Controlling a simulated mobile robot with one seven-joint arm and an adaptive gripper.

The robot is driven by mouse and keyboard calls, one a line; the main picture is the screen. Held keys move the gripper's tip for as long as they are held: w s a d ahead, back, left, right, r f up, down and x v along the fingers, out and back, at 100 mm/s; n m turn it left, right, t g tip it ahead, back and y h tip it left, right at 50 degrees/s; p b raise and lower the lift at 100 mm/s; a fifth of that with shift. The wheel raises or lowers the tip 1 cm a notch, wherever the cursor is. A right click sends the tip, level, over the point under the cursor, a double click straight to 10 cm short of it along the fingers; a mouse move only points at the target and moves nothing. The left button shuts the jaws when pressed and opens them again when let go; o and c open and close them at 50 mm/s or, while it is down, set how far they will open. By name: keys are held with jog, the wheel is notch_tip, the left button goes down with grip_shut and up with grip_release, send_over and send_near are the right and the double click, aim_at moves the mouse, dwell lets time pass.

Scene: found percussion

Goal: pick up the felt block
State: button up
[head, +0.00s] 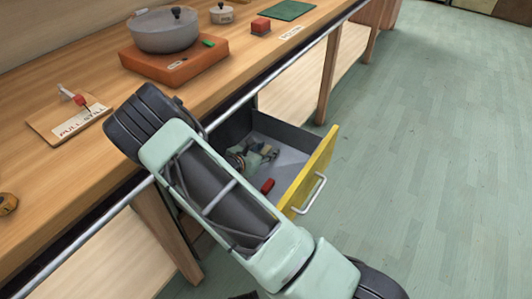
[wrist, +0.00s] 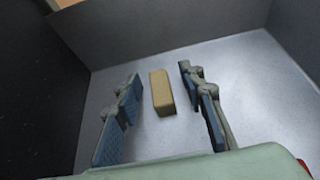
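A tan oblong block (wrist: 161,92), which I take to be the felt block, lies on the grey floor of the open drawer. My gripper (wrist: 158,112) is open, with one blue-padded finger on each side of the block and a gap on both sides. The block seems to lie a little beyond or level with the fingertips; I cannot tell how far below them it is. In the head view my gripper (head: 254,158) reaches down inside the drawer, and the block is small and hard to make out there.
The drawer (head: 320,165) has dark walls and a yellow front with a handle. A red object (head: 267,186) lies near its front.

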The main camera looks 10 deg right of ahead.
aim_at(266, 150)
jog(key=c, duration=0.8)
jog(key=shift+o, duration=0.2)
jog(key=shift+r, duration=0.55)
notch_tip(266, 150, up, 2)
jog(key=shift+r+p, duration=0.25)
jog(key=shift+p, duration=0.35)
jog(key=s+d+r+p, duration=0.2)
jog(key=s+d+r, duration=0.1)
jog(key=d+r, duration=0.9)
jog(key=s+a+r+n+t+y, duration=0.2)
jog(key=s+a+r+n+y, duration=0.1)
jog(key=a+r, duration=0.3)
jog(key=s+a+r+n+t+y, duration=0.1)
jog(key=s+a+r+n+y, duration=0.1)
jog(key=s+a+r, duration=0.35)
notch_tip(266, 150, up, 29)
jog(key=w+a+p, duration=0.1)
jog(key=w+p, duration=0.1)
jog(key=p, duration=2.5)
jog(key=shift+a+n+p, duration=0.25)
jog(key=shift+n+p, duration=0.05)
jog(key=shift+f, duration=0.2)
